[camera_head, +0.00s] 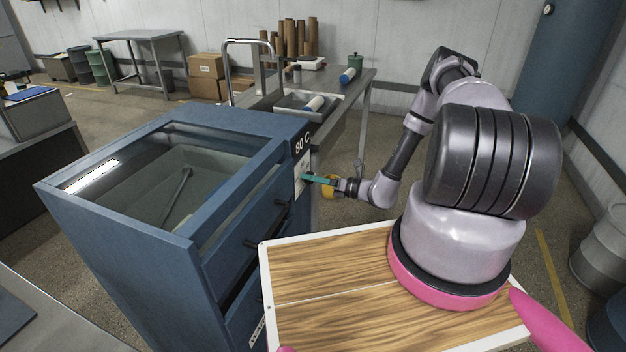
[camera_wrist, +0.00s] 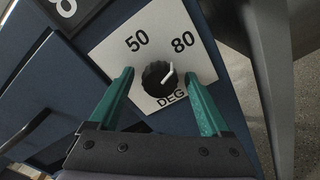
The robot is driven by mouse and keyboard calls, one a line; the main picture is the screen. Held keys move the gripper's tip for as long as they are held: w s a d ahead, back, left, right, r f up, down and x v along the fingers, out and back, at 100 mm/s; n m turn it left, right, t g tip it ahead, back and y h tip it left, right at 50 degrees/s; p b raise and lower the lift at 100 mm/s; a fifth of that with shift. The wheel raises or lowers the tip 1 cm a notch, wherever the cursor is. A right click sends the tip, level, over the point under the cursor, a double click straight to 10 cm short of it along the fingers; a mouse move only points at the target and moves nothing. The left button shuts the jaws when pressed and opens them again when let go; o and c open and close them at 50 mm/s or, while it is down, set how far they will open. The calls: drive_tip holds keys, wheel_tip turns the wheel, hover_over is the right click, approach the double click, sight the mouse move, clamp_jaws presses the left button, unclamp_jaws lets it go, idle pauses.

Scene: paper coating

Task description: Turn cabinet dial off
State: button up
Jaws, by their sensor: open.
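The blue cabinet (camera_head: 215,190) has a glass top and stands left of my arm. Its black dial (camera_wrist: 159,79) sits on a white plate (camera_wrist: 118,32) marked 50, 80 and DEG. The dial's white pointer line is tilted up and to the right, on the side of the 80. My gripper (camera_wrist: 163,92) is open, with one green finger on each side of the dial. I cannot tell whether either finger touches it. In the head view my gripper (camera_head: 318,180) is at the cabinet's front right corner and hides most of the dial.
A black sign reading 80 C (camera_head: 302,143) is above the plate. Drawer handles (camera_head: 252,243) stick out from the cabinet front. A metal sink table (camera_head: 345,92) with a tall faucet stands behind. A wooden board (camera_head: 330,265) lies beneath my arm's base.

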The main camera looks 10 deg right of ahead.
clamp_jaws()
drive_tip(key=shift+n, duration=0.4)
drive_tip(key=shift+f+n, duration=0.1)
drive_tip(key=shift+n, duration=13.5)
